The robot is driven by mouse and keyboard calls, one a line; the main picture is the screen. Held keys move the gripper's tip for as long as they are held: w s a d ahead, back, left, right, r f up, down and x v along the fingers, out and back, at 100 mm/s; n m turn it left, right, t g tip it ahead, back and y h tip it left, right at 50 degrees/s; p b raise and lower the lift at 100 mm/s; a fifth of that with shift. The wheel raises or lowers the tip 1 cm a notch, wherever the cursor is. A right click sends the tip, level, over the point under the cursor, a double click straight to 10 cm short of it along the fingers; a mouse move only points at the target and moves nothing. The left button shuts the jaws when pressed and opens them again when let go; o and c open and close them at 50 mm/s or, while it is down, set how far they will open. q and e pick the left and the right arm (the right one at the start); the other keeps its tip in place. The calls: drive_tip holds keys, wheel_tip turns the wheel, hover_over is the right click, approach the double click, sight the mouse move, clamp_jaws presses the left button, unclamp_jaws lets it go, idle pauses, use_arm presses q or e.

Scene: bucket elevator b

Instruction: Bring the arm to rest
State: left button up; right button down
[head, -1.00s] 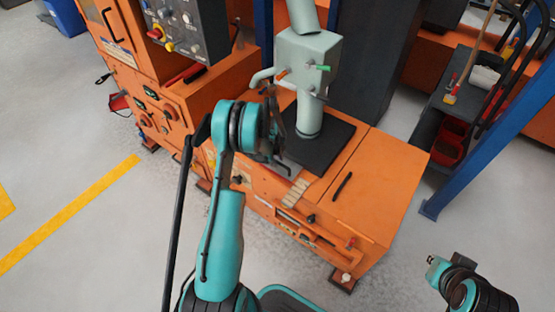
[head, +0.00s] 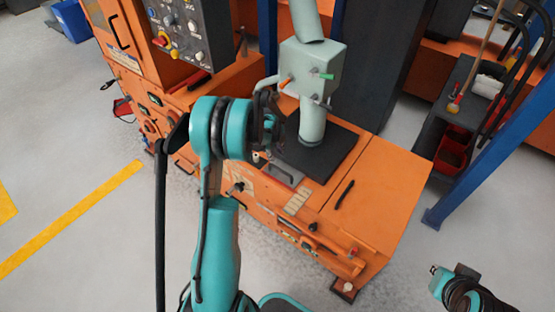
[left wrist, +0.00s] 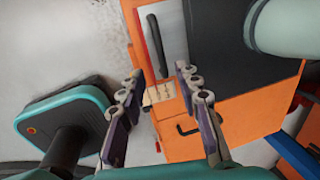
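My left arm rises from the bottom of the head view, and its gripper (head: 268,125) is partly hidden behind the wrist. In the left wrist view the two fingers of the left gripper (left wrist: 158,110) stand wide apart with nothing between them. Behind them are the orange machine's top and a black handle. My right arm (head: 462,290) shows only in part at the lower right of the head view; its fingers cannot be made out.
An orange machine (head: 385,190) with a black plate and a pale green column (head: 312,120) stands close to the left gripper. A control panel (head: 177,30) is at upper left. A blue post (head: 490,145) stands at right. Grey floor at left is open.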

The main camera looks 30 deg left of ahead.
use_arm(q)
drive_tip(key=shift+r, duration=0.35)
